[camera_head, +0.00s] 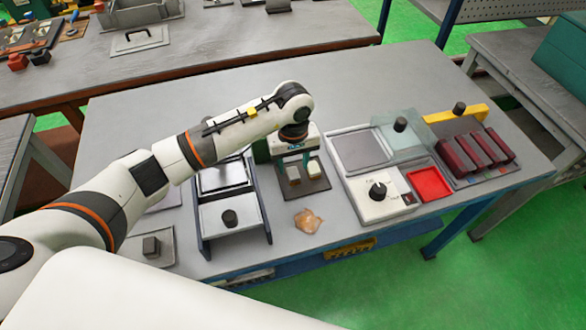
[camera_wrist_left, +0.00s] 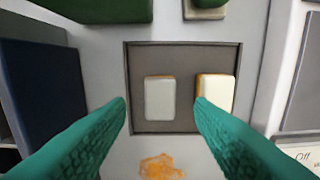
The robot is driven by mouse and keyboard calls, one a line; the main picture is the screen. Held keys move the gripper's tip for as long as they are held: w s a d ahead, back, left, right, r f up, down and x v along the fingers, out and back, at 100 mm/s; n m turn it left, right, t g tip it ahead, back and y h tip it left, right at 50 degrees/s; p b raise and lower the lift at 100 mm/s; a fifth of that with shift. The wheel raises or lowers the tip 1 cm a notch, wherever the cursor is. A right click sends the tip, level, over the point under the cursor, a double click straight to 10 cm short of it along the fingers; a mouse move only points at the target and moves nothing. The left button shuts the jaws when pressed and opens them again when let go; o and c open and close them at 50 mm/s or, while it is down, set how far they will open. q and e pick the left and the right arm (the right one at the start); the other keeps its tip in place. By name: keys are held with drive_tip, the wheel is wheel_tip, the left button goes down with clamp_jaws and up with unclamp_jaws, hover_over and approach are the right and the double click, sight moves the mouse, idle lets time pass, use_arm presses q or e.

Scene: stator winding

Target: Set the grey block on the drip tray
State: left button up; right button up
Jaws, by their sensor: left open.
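A light grey block (camera_wrist_left: 160,98) with an orange edge lies in a dark, shallow rimmed tray (camera_wrist_left: 187,53), which may be the drip tray. A cream block (camera_wrist_left: 216,88) lies to its right in the same tray. In the head view, the tray (camera_head: 304,188) is below my left gripper (camera_head: 293,160), with the grey block (camera_head: 293,176) and cream block (camera_head: 314,168) partly visible. My left gripper (camera_wrist_left: 161,102) is open, its green fingers on either side of the grey block in the picture. Whether they are down at its height is unclear. My right gripper is out of view.
An orange-brown patch (camera_head: 308,221) lies in front of the tray. A black-framed stand (camera_head: 229,217) is left, a white unit with a black knob (camera_head: 377,190) is right. A red tray (camera_head: 429,184) and dark red blocks (camera_head: 478,150) are farther right.

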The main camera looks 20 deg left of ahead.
sight(293, 173)
use_arm(q)
wheel_tip(293, 173, up, 9)
drive_tip(key=b, duration=0.2)
idle(0.6)
